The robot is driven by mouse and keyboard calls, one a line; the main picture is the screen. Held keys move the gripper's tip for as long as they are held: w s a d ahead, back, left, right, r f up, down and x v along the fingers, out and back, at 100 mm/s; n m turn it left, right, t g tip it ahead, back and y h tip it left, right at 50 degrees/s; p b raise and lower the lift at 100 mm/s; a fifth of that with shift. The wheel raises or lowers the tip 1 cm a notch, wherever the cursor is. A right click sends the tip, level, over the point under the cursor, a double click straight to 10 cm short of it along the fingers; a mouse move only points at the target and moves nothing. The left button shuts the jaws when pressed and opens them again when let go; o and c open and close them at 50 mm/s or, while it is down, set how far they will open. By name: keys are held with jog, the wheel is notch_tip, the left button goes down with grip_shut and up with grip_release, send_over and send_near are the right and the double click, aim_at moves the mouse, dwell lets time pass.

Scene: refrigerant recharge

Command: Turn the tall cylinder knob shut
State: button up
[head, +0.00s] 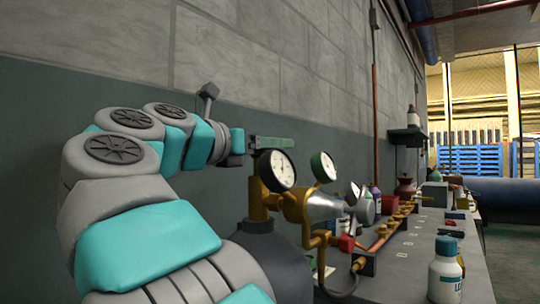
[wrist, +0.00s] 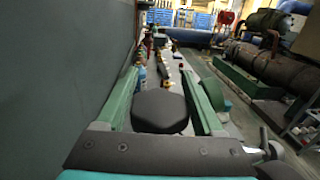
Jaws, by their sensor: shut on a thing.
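The tall cylinder (head: 275,258) is dark grey and stands upright at the bench's near end, with a brass valve (head: 258,200) on top. My gripper (head: 272,143) is level above the valve, its green fingers seen from the side. In the wrist view the dark, many-sided knob (wrist: 160,112) lies between the two green fingers of my gripper (wrist: 160,82), which is shut on it. The knob is mostly hidden by the fingers in the head view. How far it is turned cannot be told.
Two round gauges (head: 277,170) (head: 323,167) and a brass regulator stand close right of the valve. A bench (head: 420,270) runs away with a manifold (head: 395,228) and a white bottle (head: 446,270). A wall (head: 250,60) rises close behind my arm.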

jog(key=shift+o, duration=0.7)
jog(key=shift+w+a+b, duration=0.25)
jog(key=shift+a+b, duration=0.35)
jog(key=shift+a, duration=0.05)
jog(key=shift+s+d+f+m+g+h+b, duration=0.15)
jog(key=shift+f+m+g+h+b, duration=0.15)
jog(key=shift+g+b, duration=0.15)
jog(key=shift+c, duration=0.7)
jog(key=shift+d+f+g+h, duration=0.15)
jog(key=shift+g+h, duration=0.1)
jog(key=shift+h, duration=0.15)
jog(key=shift+s+d+f+m+g+h+p, duration=0.15)
jog(key=shift+m+g+h+p, duration=0.1)
jog(key=shift+m+g+p, duration=0.2)
jog(key=shift+s+d+r+m+g+h+p, duration=0.1)
jog(key=shift+m+g+h+p, duration=0.15)
jog(key=shift+m+g+p, duration=0.15)
jog(key=shift+d+m+g+h+p, duration=0.1)
jog(key=shift+m+g+h+p, duration=0.55)
jog(key=shift+p, duration=0.4)
jog(key=shift+s+d+f+m+g, duration=0.2)
jog(key=shift+s+f+m+g, duration=0.1)
jog(key=shift+g, duration=0.3)
